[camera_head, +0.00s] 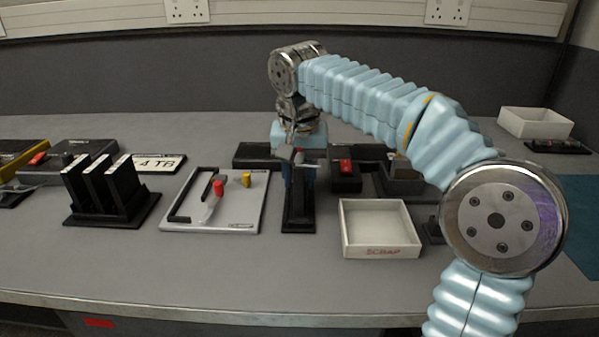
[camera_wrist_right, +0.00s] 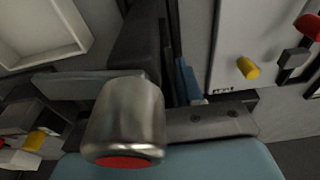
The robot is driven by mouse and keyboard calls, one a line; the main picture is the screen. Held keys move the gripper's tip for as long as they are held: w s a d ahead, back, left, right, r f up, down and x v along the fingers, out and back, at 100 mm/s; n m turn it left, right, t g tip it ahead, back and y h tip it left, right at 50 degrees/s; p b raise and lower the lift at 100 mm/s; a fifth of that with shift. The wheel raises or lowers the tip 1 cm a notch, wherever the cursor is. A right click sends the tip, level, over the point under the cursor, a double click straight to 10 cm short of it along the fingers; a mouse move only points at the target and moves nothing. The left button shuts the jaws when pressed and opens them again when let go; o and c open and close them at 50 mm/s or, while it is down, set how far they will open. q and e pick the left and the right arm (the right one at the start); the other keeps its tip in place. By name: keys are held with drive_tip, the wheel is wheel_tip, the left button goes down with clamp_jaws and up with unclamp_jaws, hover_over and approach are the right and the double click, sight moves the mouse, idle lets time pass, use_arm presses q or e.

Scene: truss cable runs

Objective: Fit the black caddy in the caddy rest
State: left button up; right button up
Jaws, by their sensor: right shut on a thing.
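My right gripper (camera_head: 299,160) points straight down in the middle of the bench. It is shut on a dark upright piece, taken to be the black caddy (camera_head: 299,192). The caddy also shows in the right wrist view (camera_wrist_right: 140,45) as a dark slab by the fingers. Below it is a black base (camera_head: 298,227) on the bench, which looks like the caddy rest. I cannot tell whether the caddy is seated in it, as the gripper hides the upper part. My left gripper is not in view.
A light tray with red and yellow knobs (camera_head: 246,215) lies just left. A white SCRAP box (camera_head: 380,250) stands close on the right. A black rack (camera_head: 130,212) holding three upright black slabs is farther left. Black blocks (camera_head: 258,153) lie behind. The front strip of bench is clear.

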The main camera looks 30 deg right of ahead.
drive_tip(key=o, duration=1.4)
wheel_tip(320, 180, up, 2)
drive_tip(key=shift+r+p, duration=0.25)
drive_tip(key=shift+p, duration=0.85)
drive_tip(key=shift+r, duration=2.5)
